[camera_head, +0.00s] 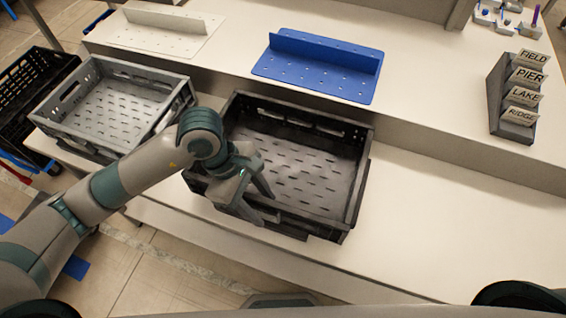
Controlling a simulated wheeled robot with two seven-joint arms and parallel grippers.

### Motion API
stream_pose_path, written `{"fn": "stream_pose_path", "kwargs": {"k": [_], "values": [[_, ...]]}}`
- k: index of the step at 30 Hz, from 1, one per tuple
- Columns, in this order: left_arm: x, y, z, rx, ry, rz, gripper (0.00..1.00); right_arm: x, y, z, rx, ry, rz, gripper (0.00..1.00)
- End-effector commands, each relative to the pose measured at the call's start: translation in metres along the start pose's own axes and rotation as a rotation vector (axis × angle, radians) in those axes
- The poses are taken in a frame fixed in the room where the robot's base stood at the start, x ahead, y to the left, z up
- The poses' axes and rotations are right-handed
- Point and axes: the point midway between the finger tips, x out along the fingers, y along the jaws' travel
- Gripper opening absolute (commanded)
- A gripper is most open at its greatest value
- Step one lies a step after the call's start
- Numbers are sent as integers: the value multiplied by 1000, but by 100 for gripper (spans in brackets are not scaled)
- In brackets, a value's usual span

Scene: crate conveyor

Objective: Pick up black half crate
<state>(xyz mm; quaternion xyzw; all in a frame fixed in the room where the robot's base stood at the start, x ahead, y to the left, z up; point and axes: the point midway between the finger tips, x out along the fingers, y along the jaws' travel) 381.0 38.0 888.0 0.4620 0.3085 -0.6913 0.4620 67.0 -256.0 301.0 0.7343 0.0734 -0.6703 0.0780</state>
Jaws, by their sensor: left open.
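The black half crate (364,150) sits on the white lower shelf in the middle of the head view. It is empty, with a slotted grey-looking floor and dark walls. My left arm comes in from the left, and my left gripper (266,208) is open at the crate's front left part. Its fingers point down to the right, over the crate's near wall. The gripper hides part of that wall and the left corner. I cannot tell whether the fingers touch the crate. My right gripper is not in view.
A grey crate (68,98) stands to the left, with a black crate (22,88) beyond it. A blue bracket plate (320,78) and a white one (150,38) lie on the upper shelf. A label holder (497,100) stands at right. The lower shelf's right side is clear.

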Motion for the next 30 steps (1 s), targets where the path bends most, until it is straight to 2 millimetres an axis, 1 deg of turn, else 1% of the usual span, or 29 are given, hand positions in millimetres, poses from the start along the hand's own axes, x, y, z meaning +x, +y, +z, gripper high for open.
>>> {"fn": "stream_pose_path", "kwargs": {"k": [11,12,14,15,16,17,30], "values": [[0,0,0,0,0,0,44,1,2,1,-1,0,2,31],[0,0,0,0,0,0,35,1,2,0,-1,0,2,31],[0,0,0,0,0,0,20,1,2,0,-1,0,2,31],[0,0,0,0,0,0,11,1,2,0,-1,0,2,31],[0,0,0,0,0,0,4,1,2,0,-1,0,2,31],[0,0,0,0,0,0,0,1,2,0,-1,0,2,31],[0,0,0,-1,0,0,0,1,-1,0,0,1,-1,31]]}}
